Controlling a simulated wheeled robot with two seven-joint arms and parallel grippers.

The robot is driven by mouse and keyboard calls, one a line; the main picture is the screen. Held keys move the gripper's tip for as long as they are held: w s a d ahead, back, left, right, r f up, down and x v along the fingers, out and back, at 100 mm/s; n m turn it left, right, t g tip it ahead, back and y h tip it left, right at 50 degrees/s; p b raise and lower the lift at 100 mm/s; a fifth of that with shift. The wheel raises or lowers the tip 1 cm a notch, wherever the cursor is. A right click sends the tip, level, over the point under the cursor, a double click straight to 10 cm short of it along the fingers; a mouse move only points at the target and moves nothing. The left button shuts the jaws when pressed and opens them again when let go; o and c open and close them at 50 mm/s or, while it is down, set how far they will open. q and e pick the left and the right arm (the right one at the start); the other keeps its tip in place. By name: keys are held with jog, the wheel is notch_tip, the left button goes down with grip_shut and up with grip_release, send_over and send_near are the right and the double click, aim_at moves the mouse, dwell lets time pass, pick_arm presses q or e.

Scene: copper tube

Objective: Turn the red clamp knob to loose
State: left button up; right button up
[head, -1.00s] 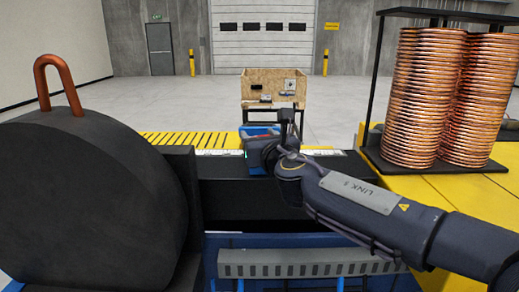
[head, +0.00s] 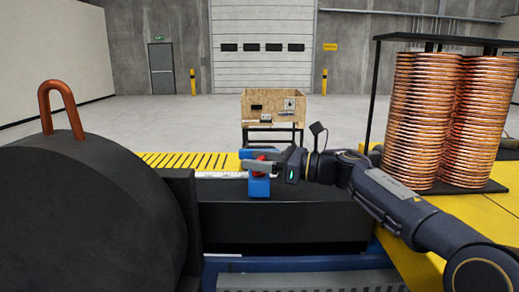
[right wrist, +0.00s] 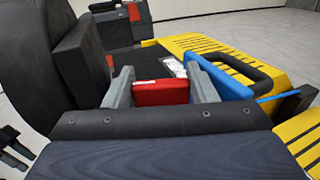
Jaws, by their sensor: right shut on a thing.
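The red clamp knob (head: 262,160) sits on top of a blue clamp body (head: 259,188) at the far edge of the black machine bed. My right gripper (head: 252,166) comes in from the right, lying nearly level, and its fingers are shut on the knob. In the right wrist view the red knob (right wrist: 160,92) lies between the two grey fingers, and blue parts (right wrist: 226,82) show beyond the right finger. The fingers hide part of the knob in the head view.
A large black drum (head: 90,215) with a copper tube bend (head: 62,105) stands on the left. Tall copper coils (head: 450,120) stand on a rack at the right. A wooden crate (head: 273,107) is on a stand behind. The black bed (head: 285,222) is bare in front.

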jog(key=n+g+p, duration=0.1)
jog(key=g+p, duration=0.1)
jog(key=shift+w+r+n+g+y, duration=0.1)
jog(key=shift+r+n+g+y, duration=0.05)
jog(key=shift+n+g+y, duration=0.2)
jog(key=shift+n+g+p, duration=0.45)
jog(key=shift+g, duration=0.2)
jog(key=shift+f, duration=0.2)
jog(key=o, duration=0.8)
jog(key=shift+o, duration=0.9)
jog(key=shift+r, duration=0.1)
